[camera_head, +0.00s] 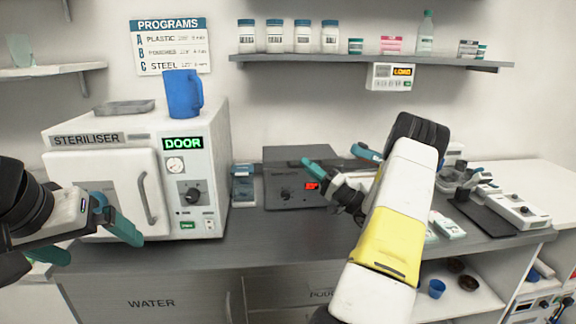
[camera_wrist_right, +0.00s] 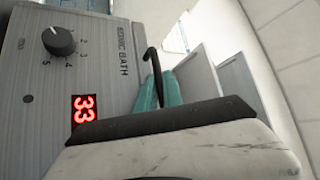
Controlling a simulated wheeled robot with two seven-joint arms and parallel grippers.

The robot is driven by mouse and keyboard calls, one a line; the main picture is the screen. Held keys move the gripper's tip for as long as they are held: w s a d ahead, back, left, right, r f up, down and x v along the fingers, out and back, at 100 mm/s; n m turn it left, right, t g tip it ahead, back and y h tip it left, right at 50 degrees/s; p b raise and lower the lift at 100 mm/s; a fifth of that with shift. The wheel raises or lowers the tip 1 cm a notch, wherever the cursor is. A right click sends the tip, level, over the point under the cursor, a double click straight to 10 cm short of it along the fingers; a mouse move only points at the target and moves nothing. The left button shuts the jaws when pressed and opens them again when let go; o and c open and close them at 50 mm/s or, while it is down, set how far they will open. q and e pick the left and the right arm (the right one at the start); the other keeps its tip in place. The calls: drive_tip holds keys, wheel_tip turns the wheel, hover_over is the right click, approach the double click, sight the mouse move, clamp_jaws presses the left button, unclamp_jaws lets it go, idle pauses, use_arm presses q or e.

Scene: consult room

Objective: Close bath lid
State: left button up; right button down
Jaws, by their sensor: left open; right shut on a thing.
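The sonic bath (camera_head: 288,192) is a grey box with a dial and a red display in the middle of the counter. It fills the left of the right wrist view (camera_wrist_right: 100,45), where the display reads 33. Its dark lid (camera_head: 285,154) looks flat on top; whether it is fully down I cannot tell. My right gripper (camera_head: 343,163) is at the bath's right side. In the wrist view its teal fingers (camera_wrist_right: 162,92) are shut at a thin black bent handle (camera_wrist_right: 153,62). My left gripper (camera_head: 88,240) is open and empty in front of the steriliser.
The white steriliser (camera_head: 190,150) stands left of the bath, with a blue jug (camera_head: 182,94) on top. A small blue-topped container (camera_head: 243,185) stands between them. A microscope (camera_head: 465,178) and dark mat are to the right. A shelf of bottles (camera_head: 370,62) hangs above.

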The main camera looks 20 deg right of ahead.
drive_tip(key=shift+f, duration=0.5)
drive_tip(key=c, duration=1.8)
unclamp_jaws()
drive_tip(key=shift+s, duration=0.1)
drive_tip(key=shift+r, duration=0.1)
drive_tip(key=shift+d, duration=0.1)
drive_tip(key=s+d, duration=0.3)
drive_tip(key=s, duration=0.1)
drive_tip(key=s+d+f, duration=0.1)
drive_tip(key=s+d, duration=0.2)
drive_tip(key=s, duration=0.2)
drive_tip(key=s+d, duration=0.3)
drive_tip(key=s, duration=0.1)
drive_tip(key=shift+s+f, duration=0.35)
drive_tip(key=shift+s, duration=0.05)
